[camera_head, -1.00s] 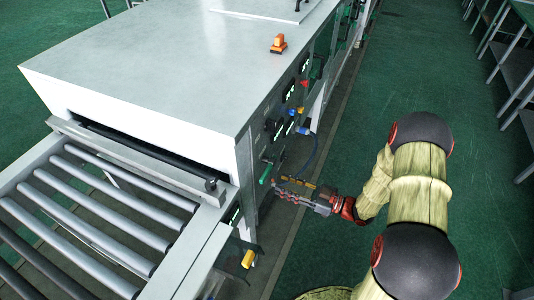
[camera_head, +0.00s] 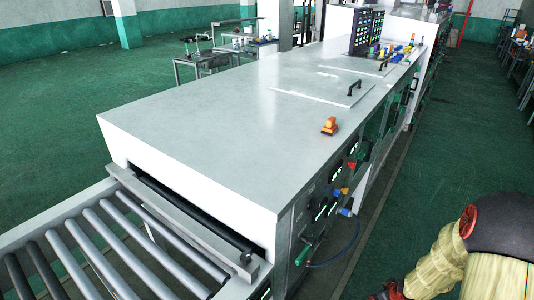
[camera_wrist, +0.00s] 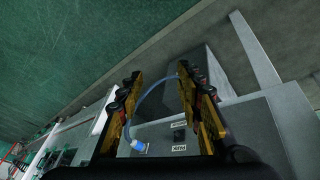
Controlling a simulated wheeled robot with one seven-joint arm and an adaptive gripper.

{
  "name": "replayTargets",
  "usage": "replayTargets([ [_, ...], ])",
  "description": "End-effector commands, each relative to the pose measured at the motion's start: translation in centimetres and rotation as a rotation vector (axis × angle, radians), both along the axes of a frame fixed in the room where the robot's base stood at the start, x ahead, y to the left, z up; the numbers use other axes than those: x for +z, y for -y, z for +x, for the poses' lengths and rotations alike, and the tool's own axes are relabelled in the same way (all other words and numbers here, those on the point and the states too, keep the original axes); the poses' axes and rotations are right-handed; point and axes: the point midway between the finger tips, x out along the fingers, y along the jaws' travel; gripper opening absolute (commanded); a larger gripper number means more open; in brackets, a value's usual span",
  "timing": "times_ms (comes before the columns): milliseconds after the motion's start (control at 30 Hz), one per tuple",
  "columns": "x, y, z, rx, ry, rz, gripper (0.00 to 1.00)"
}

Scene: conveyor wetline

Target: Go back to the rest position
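My gripper (camera_wrist: 160,100) shows in the wrist view with its two yellow-and-black fingers spread apart. Nothing is held between them. Past the fingers is the grey side of the wetline machine, with a blue connector (camera_wrist: 139,146) and its blue hose curving behind the fingers.
A roller conveyor (camera_head: 105,245) leads into the machine's front opening. An orange switch (camera_head: 329,126) sits on its top. A green handle (camera_head: 303,254) and a blue hose (camera_head: 340,255) stick out from its side. The green aisle floor (camera_head: 440,130) at right is clear; benches line the far right.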

Motion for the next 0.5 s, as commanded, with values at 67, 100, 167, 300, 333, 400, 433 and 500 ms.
replayTargets([
  [67,3.5,1.0,-1.5,-0.089,-0.063,-0.051,0.36],
  [100,5.2,1.2,-2.6,-0.138,-0.098,-0.069,0.36],
  [167,8.0,0.9,-4.4,-0.21,-0.146,-0.085,0.36],
  [300,14.3,-1.5,-8.3,-0.346,-0.227,-0.075,0.36],
  [333,15.5,-2.4,-9.2,-0.368,-0.24,-0.067,0.36],
  [400,18.3,-4.4,-11.0,-0.41,-0.26,-0.039,0.36],
  [433,19.4,-5.4,-11.8,-0.424,-0.266,-0.026,0.36],
  [500,21.9,-7.7,-13.4,-0.447,-0.269,0.011,0.36],
])
